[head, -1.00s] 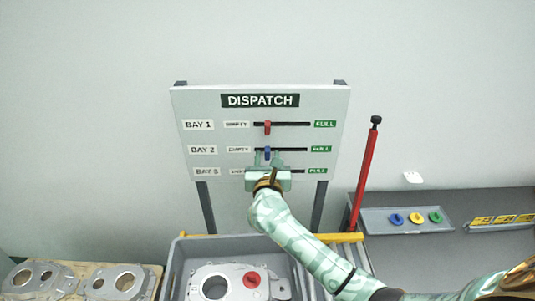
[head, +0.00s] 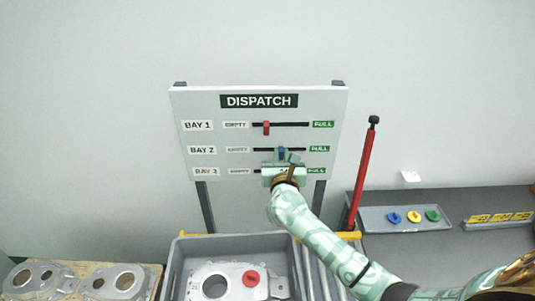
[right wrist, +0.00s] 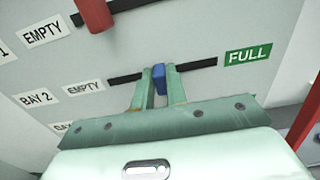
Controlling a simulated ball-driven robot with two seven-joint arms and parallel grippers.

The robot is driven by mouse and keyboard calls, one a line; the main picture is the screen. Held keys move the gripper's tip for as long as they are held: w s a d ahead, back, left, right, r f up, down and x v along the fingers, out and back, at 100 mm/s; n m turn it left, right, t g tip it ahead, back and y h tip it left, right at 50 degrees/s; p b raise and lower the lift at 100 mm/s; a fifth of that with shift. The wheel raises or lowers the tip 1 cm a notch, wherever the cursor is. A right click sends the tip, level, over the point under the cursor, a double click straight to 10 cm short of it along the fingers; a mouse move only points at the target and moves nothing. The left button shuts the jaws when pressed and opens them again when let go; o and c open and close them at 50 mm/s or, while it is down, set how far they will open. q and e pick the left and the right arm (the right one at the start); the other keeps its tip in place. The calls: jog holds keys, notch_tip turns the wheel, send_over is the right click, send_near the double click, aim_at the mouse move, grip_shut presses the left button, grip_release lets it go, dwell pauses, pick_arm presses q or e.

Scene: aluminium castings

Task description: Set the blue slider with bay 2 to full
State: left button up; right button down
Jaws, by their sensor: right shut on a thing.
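The blue slider (head: 282,151) sits on the bay 2 track of the white dispatch board (head: 205,108), near the middle of the slot. It also shows in the right wrist view (right wrist: 159,78). My right gripper (head: 283,157) is shut on the blue slider, one finger on each side. The track (right wrist: 197,66) runs on to the right toward the green FULL label (right wrist: 248,55). The bay 2 EMPTY label (right wrist: 83,87) is at the left end. The bay 3 slider is hidden behind my gripper. My left gripper is not in view.
A red slider (head: 266,128) stands on the bay 1 track above, left of the blue one. Below the board is a grey crate (head: 185,244) with a casting (head: 228,283). A red post (head: 364,170) stands right of the board.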

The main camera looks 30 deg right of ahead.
aim_at(293, 147)
jog(key=d, duration=0.1)
jog(key=s+d, duration=0.1)
jog(key=d, duration=0.1)
jog(key=shift+s, duration=0.15)
jog(key=shift+a, duration=0.1)
jog(key=c, duration=1.4)
grip_release()
jog(key=shift+s+d, duration=0.1)
jog(key=shift+d, duration=0.1)
jog(key=shift+s+a, duration=0.1)
jog(key=shift+a, duration=0.1)
jog(key=b+v, duration=0.2)
jog(key=v, duration=1.4)
